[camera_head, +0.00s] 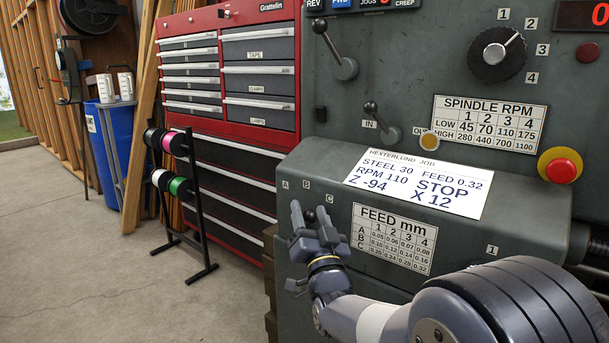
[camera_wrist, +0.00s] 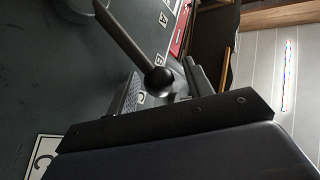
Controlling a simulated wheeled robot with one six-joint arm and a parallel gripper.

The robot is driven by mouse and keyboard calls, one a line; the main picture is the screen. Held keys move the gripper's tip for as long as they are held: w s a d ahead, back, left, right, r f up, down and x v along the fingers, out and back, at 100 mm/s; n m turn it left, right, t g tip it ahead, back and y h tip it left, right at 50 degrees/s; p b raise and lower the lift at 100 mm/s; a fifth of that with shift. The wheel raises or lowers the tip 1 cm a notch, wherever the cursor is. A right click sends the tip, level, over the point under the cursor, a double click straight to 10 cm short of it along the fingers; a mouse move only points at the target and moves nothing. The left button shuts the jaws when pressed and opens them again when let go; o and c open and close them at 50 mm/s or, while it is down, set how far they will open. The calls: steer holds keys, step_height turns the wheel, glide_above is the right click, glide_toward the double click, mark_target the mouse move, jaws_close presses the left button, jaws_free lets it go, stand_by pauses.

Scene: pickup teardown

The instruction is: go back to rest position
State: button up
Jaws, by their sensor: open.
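My gripper (camera_head: 310,219) is open in front of the grey lathe panel (camera_head: 293,250), by the A, B, C labels. A lever's dark ball knob (camera_head: 310,215) shows between its two fingers in the head view. In the wrist view my gripper (camera_wrist: 163,92) has its fingers apart, with the black ball knob (camera_wrist: 159,80) and its grey lever shaft (camera_wrist: 122,42) between or just beyond them. I cannot tell whether the fingers touch the knob. My arm reaches in from the lower right of the head view.
A feed table plate (camera_head: 393,239) and a job card (camera_head: 418,182) are on the lathe front. Another lever (camera_head: 381,121) and a red stop button (camera_head: 560,170) are higher up. A red tool chest (camera_head: 230,130) and a spool rack (camera_head: 188,200) stand left. The floor (camera_head: 80,260) at left is open.

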steer(key=shift+f, duration=0.15)
steer(key=v, duration=1.1)
steer(key=x, duration=1.1)
steer(key=shift+w+r, duration=0.1)
steer(key=shift+r, duration=0.25)
steer(key=p, duration=0.3)
steer(key=a+n+g+p, duration=0.1)
steer(key=p, duration=0.2)
steer(key=shift+w+r+n+g, duration=0.3)
steer(key=shift+w+r, duration=0.05)
steer(key=shift+a+y+p, duration=0.15)
steer(key=shift+y+p, duration=0.15)
steer(key=shift+p, duration=0.3)
steer(key=shift+w+a+f+n+g+p, duration=0.15)
steer(key=shift+n+g+p, duration=0.15)
steer(key=shift+p, duration=0.35)
